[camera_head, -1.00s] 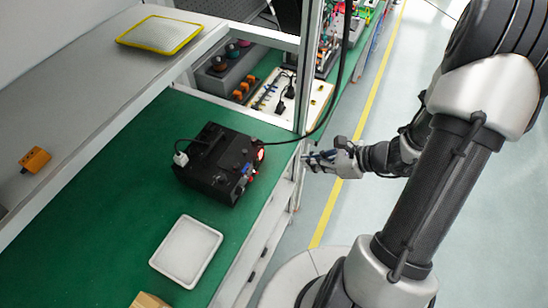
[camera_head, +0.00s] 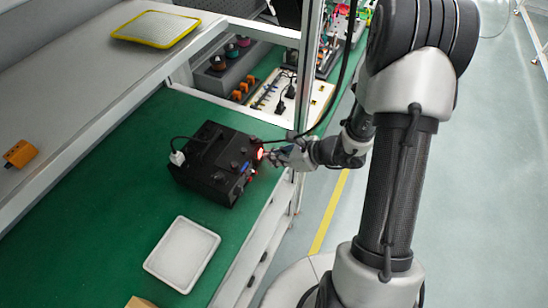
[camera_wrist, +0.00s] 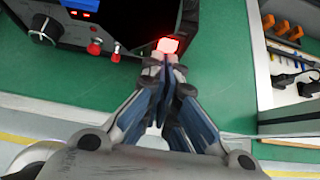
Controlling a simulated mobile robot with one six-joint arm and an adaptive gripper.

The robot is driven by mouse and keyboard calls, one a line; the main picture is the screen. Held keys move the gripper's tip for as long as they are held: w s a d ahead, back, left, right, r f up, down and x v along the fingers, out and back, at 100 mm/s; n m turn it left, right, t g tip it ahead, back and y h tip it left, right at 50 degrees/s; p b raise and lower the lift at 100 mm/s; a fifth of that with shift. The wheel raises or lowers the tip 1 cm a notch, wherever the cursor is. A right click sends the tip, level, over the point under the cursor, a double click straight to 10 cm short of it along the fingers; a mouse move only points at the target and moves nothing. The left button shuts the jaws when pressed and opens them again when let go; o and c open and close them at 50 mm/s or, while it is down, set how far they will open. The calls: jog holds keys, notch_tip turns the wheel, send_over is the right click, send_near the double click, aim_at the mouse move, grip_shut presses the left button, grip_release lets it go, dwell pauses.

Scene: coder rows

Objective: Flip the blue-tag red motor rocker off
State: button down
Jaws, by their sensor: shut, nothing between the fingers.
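The black coder machine (camera_head: 212,165) stands on the green bench. A glowing red rocker (camera_head: 260,154) is on its side facing my arm. In the wrist view the lit red rocker (camera_wrist: 168,46) is straight ahead of my fingertips, which are at it or very close; contact cannot be told. The blue tag (camera_head: 246,169) shows on the machine front in the head view; a blue display (camera_wrist: 81,5) shows in the wrist view. My gripper (camera_head: 273,156) is shut and empty; its fingertips (camera_wrist: 162,60) meet below the rocker in the wrist view.
Two red knobs (camera_wrist: 94,47) and a black dial (camera_wrist: 43,27) sit left of the rocker. A white tray (camera_head: 184,254) lies in front of the machine. A metal post (camera_head: 304,80) and hanging cable stand behind my gripper. A power strip (camera_wrist: 293,79) is at right.

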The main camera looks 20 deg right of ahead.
jog(key=shift+w+a+r+g+h+p, duration=0.3)
jog(key=shift+r+p, duration=0.2)
jog(key=shift+p, duration=0.4)
jog(key=shift+f, duration=0.25)
jog(key=shift+r+p, duration=0.5)
jog(key=shift+r, duration=0.3)
jog(key=shift+d, duration=0.1)
